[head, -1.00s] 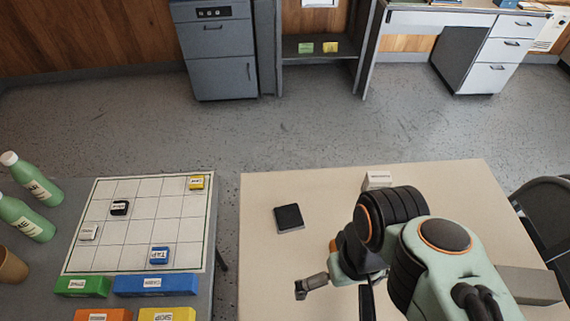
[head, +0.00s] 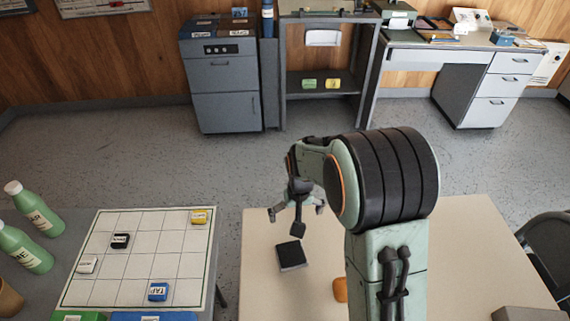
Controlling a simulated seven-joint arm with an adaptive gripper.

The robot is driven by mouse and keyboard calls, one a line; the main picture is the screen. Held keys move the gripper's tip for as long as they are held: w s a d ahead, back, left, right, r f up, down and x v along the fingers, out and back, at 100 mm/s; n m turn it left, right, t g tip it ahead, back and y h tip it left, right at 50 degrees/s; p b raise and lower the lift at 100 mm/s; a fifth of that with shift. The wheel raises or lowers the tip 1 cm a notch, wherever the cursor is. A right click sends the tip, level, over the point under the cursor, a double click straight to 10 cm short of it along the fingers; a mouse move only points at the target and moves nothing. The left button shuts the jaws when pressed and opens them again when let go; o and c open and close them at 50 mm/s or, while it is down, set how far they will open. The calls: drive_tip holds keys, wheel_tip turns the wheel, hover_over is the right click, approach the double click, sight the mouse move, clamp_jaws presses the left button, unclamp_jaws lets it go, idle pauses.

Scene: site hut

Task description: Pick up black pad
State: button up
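The black pad (head: 291,255) is a small, dark, flat square with a paler edge. It lies on the beige table (head: 262,290), near the table's left side. My gripper (head: 297,213) hangs just beyond the pad in the picture, with its fingers pointing down and spread apart. It appears empty, and a gap shows between its fingers and the pad. The exact height of the gripper over the table cannot be told from this single view.
An orange object (head: 340,290) sits right of the pad, partly hidden by my arm. A grey box (head: 525,313) is at the lower right. Left, a grid board (head: 135,265) holds small labelled blocks, with green bottles (head: 30,250) beside it. A chair (head: 548,245) stands at right.

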drive_tip(key=g, duration=0.2)
hover_over(291, 252)
wheel_tip(291, 252, down, 6)
drive_tip(key=shift+f, duration=0.25)
drive_tip(key=shift+n, duration=0.3)
wheel_tip(291, 252, down, 5)
drive_tip(key=shift+r, duration=0.1)
drive_tip(key=shift+f, duration=0.7)
drive_tip(key=shift+c, duration=0.3)
drive_tip(key=c, duration=1.2)
